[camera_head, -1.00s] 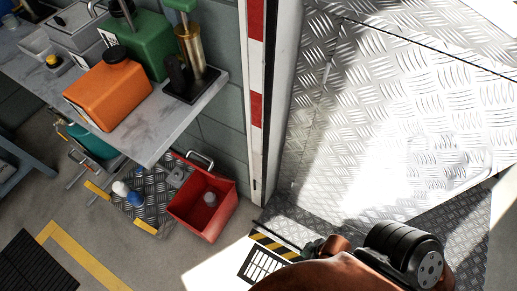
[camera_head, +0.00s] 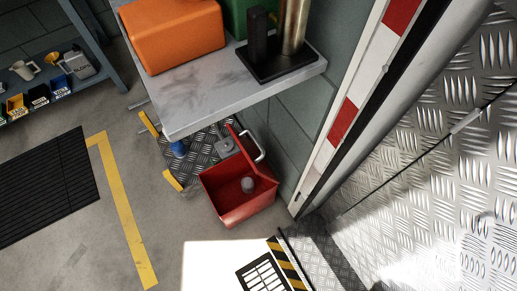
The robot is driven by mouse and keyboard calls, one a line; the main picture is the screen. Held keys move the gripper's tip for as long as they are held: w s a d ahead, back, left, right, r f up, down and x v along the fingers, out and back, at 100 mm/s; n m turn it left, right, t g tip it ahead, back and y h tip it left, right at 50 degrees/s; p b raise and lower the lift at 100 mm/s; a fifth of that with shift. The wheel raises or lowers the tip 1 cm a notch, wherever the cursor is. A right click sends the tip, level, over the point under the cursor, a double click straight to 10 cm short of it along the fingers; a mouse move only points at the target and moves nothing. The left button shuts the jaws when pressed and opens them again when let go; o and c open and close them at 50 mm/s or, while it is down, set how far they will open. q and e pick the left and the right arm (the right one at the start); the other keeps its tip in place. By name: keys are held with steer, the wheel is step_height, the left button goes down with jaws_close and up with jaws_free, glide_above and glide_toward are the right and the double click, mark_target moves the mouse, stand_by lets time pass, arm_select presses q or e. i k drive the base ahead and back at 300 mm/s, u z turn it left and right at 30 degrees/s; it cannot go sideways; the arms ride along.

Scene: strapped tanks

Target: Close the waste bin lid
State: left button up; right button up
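The red waste bin (camera_head: 236,206) stands on the floor at the wall, below the right end of the grey table. Its lid (camera_head: 238,140) is swung up at the back, so the bin is open. A pale metal handle (camera_head: 252,145) shows at the lid. A small grey round item (camera_head: 247,185) is inside the bin. Neither of my grippers shows in the head view.
The table (camera_head: 230,104) overhangs close behind the bin, with an orange container (camera_head: 173,32) and a black stand (camera_head: 278,62) on it. A red-and-white post (camera_head: 343,122) and tread-plate panel (camera_head: 420,190) are at right.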

mark_target(254, 153)
steer(key=z, duration=0.55)
steer(key=k, duration=1.3)
steer(key=u, duration=0.05)
steer(key=i, duration=0.6)
steer(key=u, duration=0.5)
steer(key=i, duration=1.3)
steer(key=z, duration=0.75)
